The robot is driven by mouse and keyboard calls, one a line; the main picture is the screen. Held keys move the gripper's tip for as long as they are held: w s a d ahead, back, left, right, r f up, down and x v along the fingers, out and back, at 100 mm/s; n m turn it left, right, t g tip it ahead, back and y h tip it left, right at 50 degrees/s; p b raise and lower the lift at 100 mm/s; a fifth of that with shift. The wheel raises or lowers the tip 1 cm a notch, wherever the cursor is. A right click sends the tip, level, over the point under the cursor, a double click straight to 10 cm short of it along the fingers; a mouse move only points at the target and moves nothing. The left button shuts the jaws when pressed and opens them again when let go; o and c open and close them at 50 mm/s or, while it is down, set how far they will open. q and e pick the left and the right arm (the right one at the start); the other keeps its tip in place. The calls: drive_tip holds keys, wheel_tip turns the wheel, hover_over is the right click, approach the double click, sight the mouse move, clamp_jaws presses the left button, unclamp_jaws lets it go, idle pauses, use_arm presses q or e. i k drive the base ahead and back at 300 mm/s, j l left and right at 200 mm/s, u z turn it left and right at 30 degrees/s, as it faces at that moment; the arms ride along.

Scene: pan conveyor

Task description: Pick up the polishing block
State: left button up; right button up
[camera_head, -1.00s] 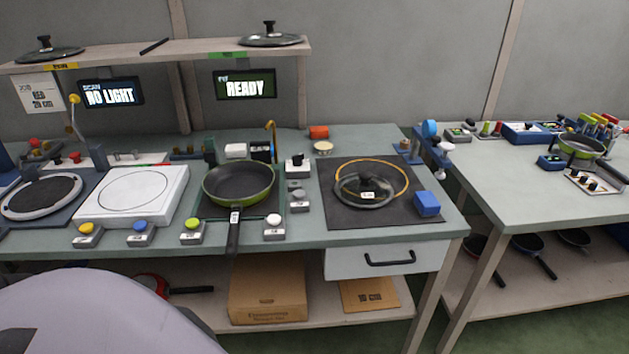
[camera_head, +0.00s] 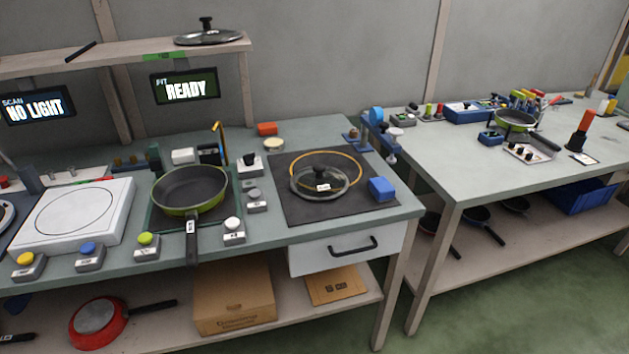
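A blue block (camera_head: 382,189) sits on the right edge of the dark mat (camera_head: 297,208) on the near bench. No label shows which of the two is the polishing block. A glass lid (camera_head: 319,182) with a dark knob rests on the mat beside the blue block, with an orange ring (camera_head: 347,157) around its far side. Neither of my grippers is in view.
A green pan (camera_head: 188,188) stands left of the mat, its handle over the front edge. Buttons such as the white one (camera_head: 233,226) line the front. A drawer (camera_head: 345,248) is below the mat. A second bench (camera_head: 470,173) stands right, across a gap.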

sight(380, 187)
drive_tip(key=u, duration=0.45)
drive_tip(key=l+u, duration=0.25)
drive_tip(key=u, duration=0.2)
drive_tip(key=l+u, duration=0.25)
drive_tip(key=u, duration=0.25)
drive_tip(key=l+u, duration=0.25)
drive_tip(key=k+l+u, duration=0.25)
drive_tip(key=l, duration=0.2)
drive_tip(key=k+l, duration=0.1)
drive_tip(key=l, duration=0.3)
drive_tip(key=k+l+u, duration=0.15)
drive_tip(key=l, duration=0.2)
drive_tip(key=k+l, duration=0.1)
drive_tip(key=l, duration=0.3)
drive_tip(key=k+l+u, duration=0.15)
drive_tip(key=l, duration=0.2)
